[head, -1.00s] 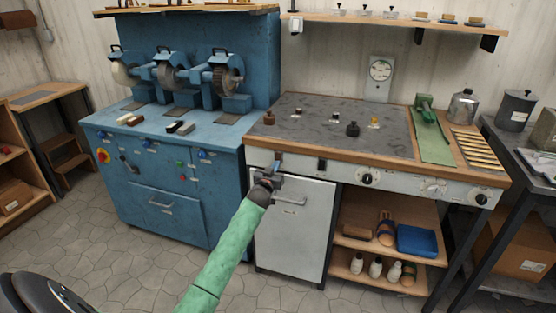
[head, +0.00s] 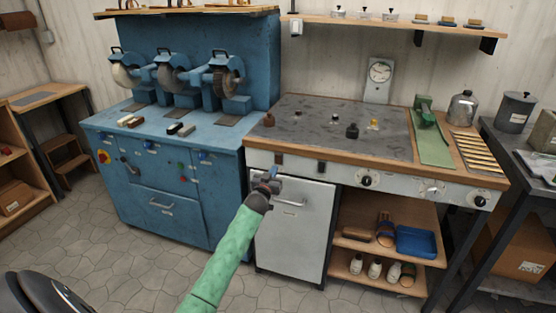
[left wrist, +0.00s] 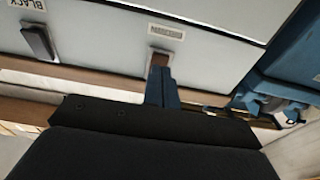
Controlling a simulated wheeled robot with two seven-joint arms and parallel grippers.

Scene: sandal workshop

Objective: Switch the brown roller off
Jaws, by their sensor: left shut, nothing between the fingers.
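On the front panel of the wooden-edged bench is a small brown rocker switch (head: 279,159). It also shows in the left wrist view (left wrist: 160,58), under an upside-down label that seems to read BROWN. Its lower part there is hidden by my fingers. Whether it is on or off I cannot tell. My left gripper (head: 273,173) is shut and empty, its blue fingertips (left wrist: 162,76) at the switch in the wrist view; contact is unclear. In the head view it is just below the switch. A small brown piece (head: 269,119) stands on the bench top above. My right gripper is not seen.
A dark switch (head: 321,167) sits right of the brown one; it shows in the wrist view (left wrist: 38,42) beside a BLACK label. A white cabinet door (head: 295,230) is below. The blue grinder cabinet (head: 225,190) stands close on the left. Knobs (head: 367,181) lie farther right.

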